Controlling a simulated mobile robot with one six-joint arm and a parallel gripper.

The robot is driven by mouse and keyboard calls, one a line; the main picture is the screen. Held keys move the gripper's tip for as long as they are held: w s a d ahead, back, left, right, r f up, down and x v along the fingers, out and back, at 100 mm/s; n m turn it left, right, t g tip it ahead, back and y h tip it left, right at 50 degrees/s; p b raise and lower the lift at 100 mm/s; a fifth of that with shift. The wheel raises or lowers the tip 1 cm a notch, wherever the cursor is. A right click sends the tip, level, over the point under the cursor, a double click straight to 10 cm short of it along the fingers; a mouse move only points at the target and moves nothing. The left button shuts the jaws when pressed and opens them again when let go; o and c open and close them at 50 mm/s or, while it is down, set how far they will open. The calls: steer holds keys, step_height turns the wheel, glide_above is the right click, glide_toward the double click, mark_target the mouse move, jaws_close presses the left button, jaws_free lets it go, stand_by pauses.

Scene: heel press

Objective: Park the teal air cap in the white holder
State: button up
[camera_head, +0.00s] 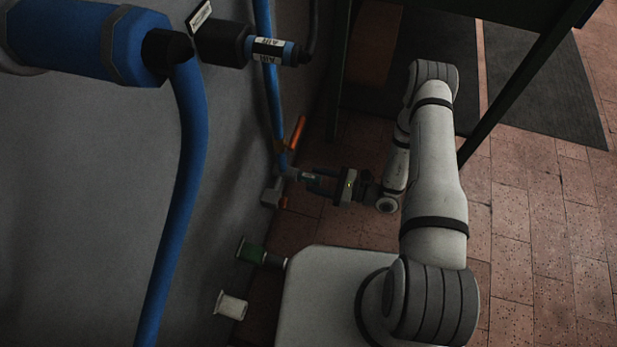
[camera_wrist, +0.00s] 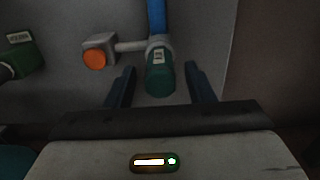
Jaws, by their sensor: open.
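The teal air cap (camera_wrist: 160,76) is on the end of a fitting below a blue hose on the grey wall. In the head view it is small and dark, just beyond my fingers. My gripper (camera_wrist: 160,84) is open, with one finger on each side of the cap and a visible gap to both. My gripper also shows in the head view (camera_head: 316,183), pointing left at the wall. A white spool-like piece on the wall (camera_head: 232,306), which looks like the white holder, is at the lower left and appears empty.
A green holder-like piece (camera_head: 250,252) is on the wall above the white one. A grey box with an orange button (camera_wrist: 97,58) is left of the cap. An orange lever (camera_head: 298,133) and thick blue hoses (camera_head: 180,200) are close to the wall.

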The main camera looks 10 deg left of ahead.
mark_target(309, 178)
steer(key=shift+w+a, duration=0.15)
steer(key=shift+a, duration=0.6)
steer(key=shift+w+a, duration=0.1)
steer(key=shift+a, duration=0.65)
steer(key=shift+c, duration=0.4)
jaws_close()
steer(key=shift+d, duration=0.15)
steer(key=shift+s+d, duration=0.25)
steer(key=shift+d, duration=1.2)
steer(key=shift+s+d, duration=0.2)
steer(key=shift+d, duration=1.2)
steer(key=shift+d, duration=0.2)
